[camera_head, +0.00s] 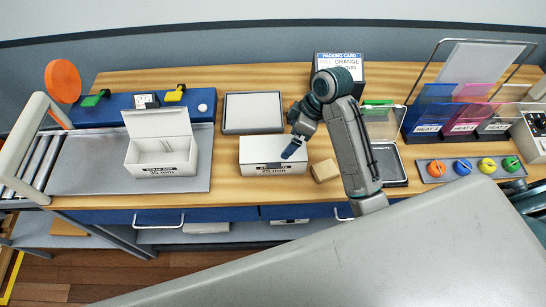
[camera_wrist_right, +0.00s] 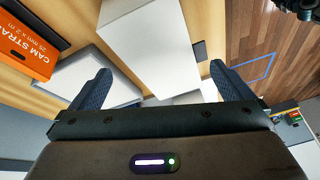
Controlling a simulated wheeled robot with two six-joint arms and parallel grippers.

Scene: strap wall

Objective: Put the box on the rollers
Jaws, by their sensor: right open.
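A closed white box (camera_head: 272,160) marked 25 mm stands on the wooden bench, near the middle. A second white box (camera_head: 161,158) marked 35 mm, its lid up, stands on the grey metal plate to the left. The rollers (camera_head: 38,160) are at the far left, beside that plate. My right gripper (camera_head: 294,148) is open over the right part of the closed box. In the right wrist view a white box (camera_wrist_right: 145,45) shows beyond and between the spread fingers (camera_wrist_right: 163,85); I cannot tell whether they touch it. My left gripper is not in view.
A shallow grey tray (camera_head: 253,112) lies behind the closed box, and a small cardboard block (camera_head: 324,171) sits to its right. A packing card (camera_head: 339,66) stands behind. Coloured bins (camera_head: 430,117) and a tray of knobs (camera_head: 465,168) are at right. A grey post (camera_head: 25,135) borders the rollers.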

